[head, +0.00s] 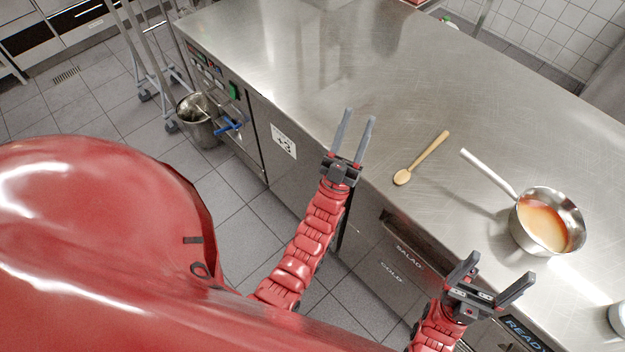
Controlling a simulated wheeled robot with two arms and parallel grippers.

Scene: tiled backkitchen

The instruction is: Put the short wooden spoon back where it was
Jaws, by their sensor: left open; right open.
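The short wooden spoon (422,158) lies flat on the steel counter, its bowl toward the counter's front edge and its handle pointing up and to the right. My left gripper (358,125) is open and empty, to the left of the spoon and apart from it. My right gripper (497,272) is open and empty near the front edge, below the spoon and left of the saucepan.
A steel saucepan (520,229) holding orange liquid stands on the counter (290,65) at the right, its handle pointing up-left. A metal container (617,318) is cut off at the right edge. The counter's left and middle are clear. A steel pot (197,128) hangs or stands below left.

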